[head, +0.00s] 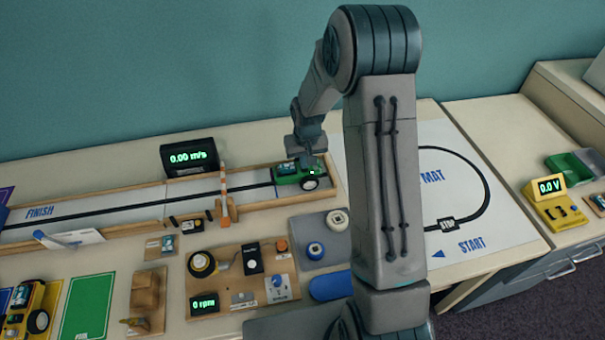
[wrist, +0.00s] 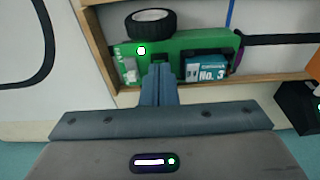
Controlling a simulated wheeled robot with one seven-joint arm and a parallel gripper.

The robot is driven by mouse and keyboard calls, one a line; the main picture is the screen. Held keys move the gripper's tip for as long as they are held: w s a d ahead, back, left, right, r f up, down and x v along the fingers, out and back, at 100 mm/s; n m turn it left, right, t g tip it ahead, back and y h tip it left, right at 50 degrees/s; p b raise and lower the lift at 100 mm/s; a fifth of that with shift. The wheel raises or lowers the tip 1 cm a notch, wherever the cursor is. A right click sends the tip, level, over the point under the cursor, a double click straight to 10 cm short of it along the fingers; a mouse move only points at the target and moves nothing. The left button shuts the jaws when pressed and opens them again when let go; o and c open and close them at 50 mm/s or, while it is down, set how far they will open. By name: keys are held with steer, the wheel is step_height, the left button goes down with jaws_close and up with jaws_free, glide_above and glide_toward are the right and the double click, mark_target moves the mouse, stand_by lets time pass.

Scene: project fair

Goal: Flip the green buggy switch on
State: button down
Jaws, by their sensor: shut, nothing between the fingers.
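The green buggy (head: 288,178) sits at the right end of the walled track in the head view. In the wrist view the buggy (wrist: 190,46) shows a black tyre, a blue box marked "No. 3", and a bright white round spot (wrist: 141,50) like a lit lamp. A small pale grey part (wrist: 129,71), perhaps the switch, is on its left end; its position is too small to read. My gripper (wrist: 160,68) is shut and empty, its fingertips over the buggy between the pale part and the blue box. I cannot tell whether they touch. In the head view my gripper (head: 307,158) is above the buggy.
Low wooden walls (head: 248,206) edge the track. A speed display (head: 189,156) reading 0.00 m/s stands behind it, and an orange-striped post (head: 223,185) stands beside it. A motor board (head: 243,278) showing 0 rpm lies in front. A white mat (head: 470,200) is to the right.

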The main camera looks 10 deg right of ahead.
steer(key=shift+r, duration=0.1)
step_height(320, 180, up, 7)
steer(key=p, duration=0.4)
stand_by(0.3)
stand_by(0.4)
steer(key=s+r, duration=1.2)
steer(key=r, duration=0.2)
steer(key=s+r, duration=0.2)
steer(key=s, duration=0.6)
steer(key=s+r+t, duration=0.1)
steer(key=s+r, duration=0.2)
steer(key=s, duration=0.5)
steer(key=shift+t, duration=0.3)
